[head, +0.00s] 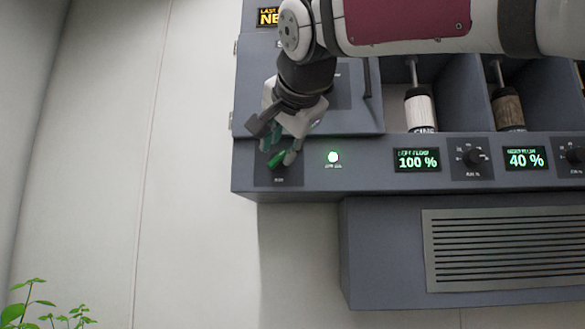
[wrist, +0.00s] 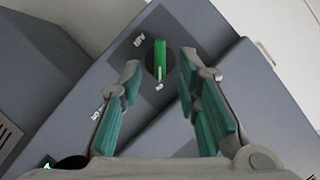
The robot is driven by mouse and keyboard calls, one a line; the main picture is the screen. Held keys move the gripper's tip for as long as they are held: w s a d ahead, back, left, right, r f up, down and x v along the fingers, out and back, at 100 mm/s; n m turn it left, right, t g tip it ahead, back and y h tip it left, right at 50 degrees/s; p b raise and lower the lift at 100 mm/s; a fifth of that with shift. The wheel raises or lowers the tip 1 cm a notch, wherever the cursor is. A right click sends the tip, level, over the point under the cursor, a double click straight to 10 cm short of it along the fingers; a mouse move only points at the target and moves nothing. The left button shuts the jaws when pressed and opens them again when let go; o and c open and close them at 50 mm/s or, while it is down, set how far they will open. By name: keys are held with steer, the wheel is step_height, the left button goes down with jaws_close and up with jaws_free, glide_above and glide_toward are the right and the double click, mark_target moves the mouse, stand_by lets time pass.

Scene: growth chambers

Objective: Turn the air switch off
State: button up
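The air switch (wrist: 160,62) shows in the wrist view as a green lever on a round black base, set in a dark plate marked AIR. In the head view its dark plate (head: 262,178) is at the left end of the grey control panel, and my gripper (head: 278,156) partly hides the switch. My gripper (wrist: 158,72) is open, with its two teal-padded fingers on either side of the lever. Gaps show between the lever and both fingers. Contact cannot be made out.
Further right are a 100 % display (head: 417,159), a black knob (head: 474,157) and a 40 % display (head: 525,158). A vent (head: 500,250) is below. Leaves (head: 30,305) show at lower left.

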mark_target(276, 157)
steer(key=shift+x, duration=1.45)
jaws_close()
steer(key=shift+r+p, duration=0.1)
steer(key=shift+p, duration=0.25)
steer(key=n+h+p, duration=0.1)
steer(key=n+p, duration=0.1)
steer(key=p, duration=0.1)
steer(key=shift+r+g, duration=0.15)
steer(key=shift+g, duration=0.15)
steer(key=n+h+p, duration=0.2)
steer(key=p, duration=0.1)
steer(key=n+p, duration=0.1)
steer(key=p, duration=0.1)
steer(key=shift+a+n+h, duration=0.25)
steer(key=shift+n+h, duration=0.15)
steer(key=n+h+p, duration=0.2)
steer(key=n+p, duration=0.1)
steer(key=shift+a, duration=0.2)
steer(key=shift+a+n+h+p, duration=0.1)
steer(key=shift+n+h+p, duration=1)
steer(key=shift+n, duration=0.7)
steer(key=shift+f, duration=0.2)
